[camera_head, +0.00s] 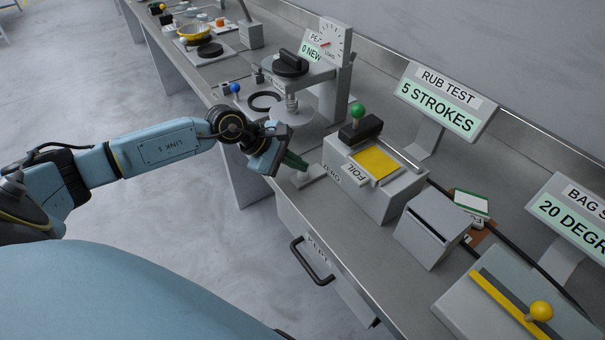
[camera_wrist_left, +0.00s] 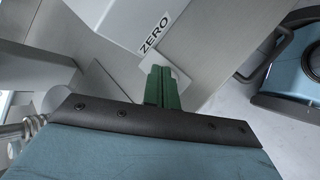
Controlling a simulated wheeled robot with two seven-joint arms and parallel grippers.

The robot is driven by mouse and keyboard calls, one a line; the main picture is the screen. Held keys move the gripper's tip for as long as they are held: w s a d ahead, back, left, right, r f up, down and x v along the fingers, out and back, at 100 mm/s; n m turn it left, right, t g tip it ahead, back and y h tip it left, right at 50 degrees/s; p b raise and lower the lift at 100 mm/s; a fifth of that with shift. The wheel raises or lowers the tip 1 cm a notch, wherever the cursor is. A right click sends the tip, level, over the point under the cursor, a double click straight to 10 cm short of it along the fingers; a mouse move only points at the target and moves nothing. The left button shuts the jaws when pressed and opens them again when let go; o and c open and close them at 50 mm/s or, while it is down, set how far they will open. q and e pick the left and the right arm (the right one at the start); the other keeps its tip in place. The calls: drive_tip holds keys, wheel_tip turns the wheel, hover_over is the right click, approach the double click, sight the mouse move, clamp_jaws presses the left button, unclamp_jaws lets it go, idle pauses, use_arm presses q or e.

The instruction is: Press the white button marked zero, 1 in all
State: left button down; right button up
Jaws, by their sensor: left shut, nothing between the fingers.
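A ZERO label (camera_head: 331,173) sits at the lower left end of the grey box with the yellow foil pad. In the left wrist view the label (camera_wrist_left: 154,34) is just beyond my fingertips. A small pale block (camera_head: 313,174) sticks out by the label; its light top (camera_wrist_left: 181,75) shows partly behind the fingers. The white button's own outline is hard to make out. My left gripper (camera_head: 295,162), with green fingers, is shut and empty, over or right beside this block. I cannot tell whether it touches. It also shows in the wrist view (camera_wrist_left: 161,88). My right gripper is not in view.
The foil box (camera_head: 385,195) carries a black block with a green knob (camera_head: 357,111). A press with a dial (camera_head: 335,45) stands behind. A grey box (camera_head: 432,228) and a yellow-knobbed unit (camera_head: 540,311) are to the right. A drawer handle (camera_head: 311,262) juts from the bench front.

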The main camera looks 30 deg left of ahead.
use_arm(q)
drive_tip(key=shift+f+b, duration=0.45)
drive_tip(key=shift+b, duration=0.1)
idle(0.6)
drive_tip(key=shift+r, duration=0.15)
drive_tip(key=shift+r+p, duration=0.55)
drive_tip(key=shift+r, duration=0.25)
drive_tip(key=shift+r+p, duration=1.45)
drive_tip(key=shift+r, duration=1.1)
drive_tip(key=shift+d, duration=0.1)
